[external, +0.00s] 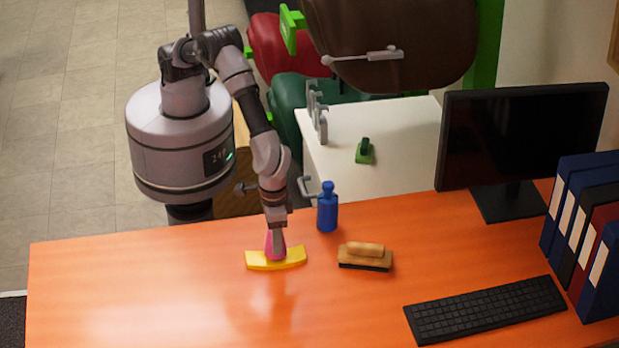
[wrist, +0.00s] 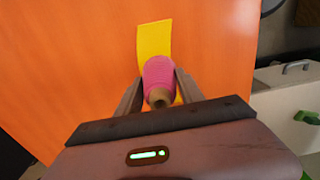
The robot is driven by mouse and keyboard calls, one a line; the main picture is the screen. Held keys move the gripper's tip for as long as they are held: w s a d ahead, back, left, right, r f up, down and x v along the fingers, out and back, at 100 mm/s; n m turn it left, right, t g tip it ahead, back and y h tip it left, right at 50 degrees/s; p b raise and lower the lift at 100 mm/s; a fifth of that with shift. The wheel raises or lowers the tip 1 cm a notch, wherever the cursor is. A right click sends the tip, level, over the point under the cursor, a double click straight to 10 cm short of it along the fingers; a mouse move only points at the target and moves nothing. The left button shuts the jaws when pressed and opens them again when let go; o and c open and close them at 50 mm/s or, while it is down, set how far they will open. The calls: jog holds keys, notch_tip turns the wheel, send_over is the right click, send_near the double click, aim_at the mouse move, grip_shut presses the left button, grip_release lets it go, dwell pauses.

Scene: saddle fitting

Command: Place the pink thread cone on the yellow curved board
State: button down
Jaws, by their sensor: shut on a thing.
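The pink thread cone (external: 275,243) is held between the fingers of my gripper (external: 276,235). In the wrist view the cone (wrist: 159,78) sits between the two fingers (wrist: 157,92), its tan tip toward the camera. The yellow curved board (external: 276,260) lies on the orange table, directly under the cone. The board also shows in the wrist view (wrist: 154,40), partly covered by the cone. The cone's base is at or very near the board's top; I cannot tell whether it touches.
A blue bottle (external: 327,208) stands to the right of my gripper. A wooden brush (external: 365,256) lies right of the board. A keyboard (external: 485,309), monitor (external: 521,137) and binders (external: 583,230) take up the right side. The orange table (external: 120,290) is clear on the left.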

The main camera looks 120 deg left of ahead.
jog(key=c, duration=0.7)
grip_release()
jog(key=shift+f, duration=0.1)
notch_tip(320, 180, up, 13)
jog(key=p, duration=0.5)
jog(key=shift+a, duration=0.15)
jog(key=s+a+r+m+t, duration=0.25)
jog(key=s+a+r, duration=0.25)
jog(key=a+r, duration=0.45)
jog(key=s+a+r+m+t, duration=0.1)
jog(key=s+a+r+m, duration=0.35)
jog(key=a+r, duration=0.45)
jog(key=s+a+m, duration=0.2)
jog(key=s+a, duration=0.1)
jog(key=s, duration=0.3)
jog(key=s+a+r+m+t+y, duration=0.1)
jog(key=s+a+m, duration=0.1)
jog(key=s, duration=0.4)
jog(key=s+a+r+m+t+y, duration=0.1)
jog(key=s+a+m, duration=0.1)
jog(key=s+a, duration=0.2)
jog(key=shift+s+a, duration=0.35)
jog(key=shift+s, duration=0.55)
